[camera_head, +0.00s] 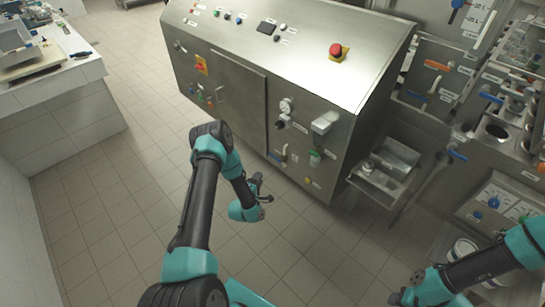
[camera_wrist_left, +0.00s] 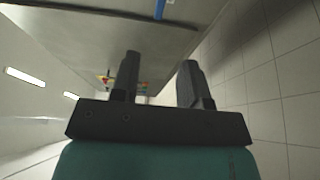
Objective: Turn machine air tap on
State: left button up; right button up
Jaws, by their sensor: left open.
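The steel machine (camera_head: 240,78) stands ahead in the head view. Low on its front are a pale tap (camera_head: 284,154) and a blue part beside it (camera_head: 274,159); the labels are too small to read, so I cannot tell for certain which is the air tap. My left gripper (camera_head: 264,189) is open and empty, in front of and below these fittings, apart from them. In the left wrist view its fingers (camera_wrist_left: 160,64) are spread with nothing between them, and a blue bar (camera_wrist_left: 160,10) shows beyond them at the top. My right gripper (camera_head: 402,298) is partly cut off at the bottom edge.
A red emergency button (camera_head: 336,50) sits on the machine's sloping top. A gauge (camera_head: 286,105) and white fitting (camera_head: 325,122) stick out from its front. A steel tray (camera_head: 378,180) stands at its right. A bench (camera_head: 65,96) is far left. The tiled floor between is clear.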

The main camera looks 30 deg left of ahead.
aim_at(272, 156)
pick_arm(q)
jog(key=w, duration=0.5)
jog(key=w+a, duration=0.1)
jog(key=w, duration=0.4)
jog(key=w+a, duration=0.1)
jog(key=w, duration=0.5)
jog(key=shift+c, duration=0.4)
grip_shut()
